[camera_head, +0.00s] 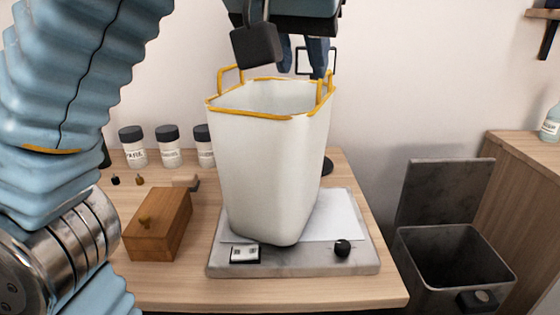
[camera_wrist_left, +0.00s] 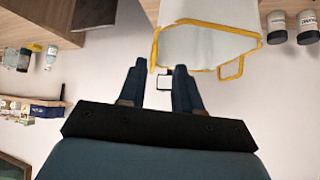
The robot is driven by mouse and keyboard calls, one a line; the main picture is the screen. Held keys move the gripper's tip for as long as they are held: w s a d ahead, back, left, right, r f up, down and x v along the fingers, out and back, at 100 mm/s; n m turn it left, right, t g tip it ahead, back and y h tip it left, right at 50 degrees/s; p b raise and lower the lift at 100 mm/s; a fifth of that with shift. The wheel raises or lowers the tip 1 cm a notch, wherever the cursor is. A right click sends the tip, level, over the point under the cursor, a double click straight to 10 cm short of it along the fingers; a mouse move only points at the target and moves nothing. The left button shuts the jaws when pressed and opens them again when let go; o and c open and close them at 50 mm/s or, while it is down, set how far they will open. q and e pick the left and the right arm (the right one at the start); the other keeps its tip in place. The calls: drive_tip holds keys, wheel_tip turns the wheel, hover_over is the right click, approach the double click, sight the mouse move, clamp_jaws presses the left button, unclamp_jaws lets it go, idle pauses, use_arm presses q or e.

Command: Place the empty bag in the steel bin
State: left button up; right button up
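The white bag (camera_head: 268,165) with a yellow rim and two yellow handles stands open on the grey scale (camera_head: 290,262). Its inside looks empty as far as I can see. My left gripper (camera_head: 302,66) is above and behind the bag's rim, near the right handle. In the left wrist view the bag (camera_wrist_left: 205,45) appears upside down, and the gripper's fingers (camera_wrist_left: 157,88) are apart with nothing between them touching. The steel bin (camera_head: 455,268) stands at the lower right with its lid (camera_head: 445,190) raised. My right gripper is not in view.
A wooden box (camera_head: 158,225) sits left of the scale on the wooden table (camera_head: 180,285). Several dark-lidded jars (camera_head: 168,147) stand behind it. A wooden cabinet (camera_head: 530,175) with a bottle (camera_head: 550,125) is beside the bin. A gap separates table and bin.

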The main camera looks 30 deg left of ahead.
sight(316, 106)
use_arm(q)
drive_tip(key=x, duration=0.8)
drive_tip(key=shift+w+d, duration=0.1)
drive_tip(key=shift+d, duration=0.1)
drive_tip(key=x, duration=0.5)
drive_tip(key=shift+f, duration=0.25)
drive_tip(key=shift+c, duration=0.3)
clamp_jaws()
